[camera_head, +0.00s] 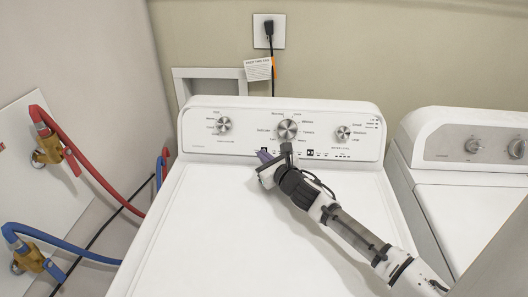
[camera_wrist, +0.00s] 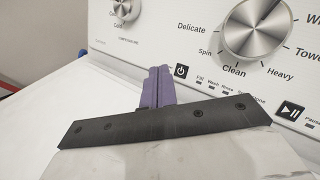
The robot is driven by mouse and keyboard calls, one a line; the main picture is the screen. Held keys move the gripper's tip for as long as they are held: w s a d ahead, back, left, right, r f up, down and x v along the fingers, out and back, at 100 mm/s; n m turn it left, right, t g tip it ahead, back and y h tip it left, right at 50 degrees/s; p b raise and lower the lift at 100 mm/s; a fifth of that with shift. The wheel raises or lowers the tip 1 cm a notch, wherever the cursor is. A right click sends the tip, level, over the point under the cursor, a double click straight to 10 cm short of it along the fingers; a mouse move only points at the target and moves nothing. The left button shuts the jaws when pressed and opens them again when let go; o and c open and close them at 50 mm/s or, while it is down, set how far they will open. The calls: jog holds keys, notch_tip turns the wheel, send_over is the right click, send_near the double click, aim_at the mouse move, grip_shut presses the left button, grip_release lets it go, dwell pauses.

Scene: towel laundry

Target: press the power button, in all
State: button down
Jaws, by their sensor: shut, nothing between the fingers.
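The power button (camera_wrist: 181,71) is a small dark square with a white power symbol on the washer's white control panel, below the large centre knob (camera_wrist: 254,29). It shows clearly in the wrist view; in the head view it is tiny, just by the fingertips. My gripper (camera_wrist: 158,84) is shut and empty, its purple fingers pressed together. The fingertips point at the panel just left of the button in the wrist view. I cannot tell whether they touch the panel. In the head view my gripper (camera_head: 265,157) is at the panel's lower edge.
The washer's white lid (camera_head: 200,230) is clear. A play/pause button (camera_wrist: 290,110) lies to the right of the power button. A second white machine (camera_head: 470,195) stands at right. Red (camera_head: 90,165) and blue (camera_head: 75,248) hoses run along the left wall.

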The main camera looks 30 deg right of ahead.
jog(key=shift+w+d+f+b, duration=0.3)
jog(key=shift+w+f+b, duration=0.15)
jog(key=shift+w+d+f+b, duration=0.15)
jog(key=shift+w+d+b, duration=0.2)
jog(key=shift+w+d, duration=0.15)
jog(key=shift+w, duration=0.1)
dwell(1.4)
jog(key=shift+w+d+f+b, duration=0.15)
jog(key=shift+w+d+b, duration=0.1)
jog(key=shift+b, duration=0.1)
jog(key=shift+w+d+f+b, duration=0.1)
jog(key=shift+w+f+b, duration=0.1)
jog(key=shift+w+b, duration=0.1)
dwell(0.5)
jog(key=shift+s+r, duration=0.1)
jog(key=shift+s, duration=0.05)
jog(key=shift+s+a+r, duration=0.25)
jog(key=shift+s+a, duration=0.15)
jog(key=shift+s, duration=0.05)
dwell(0.4)
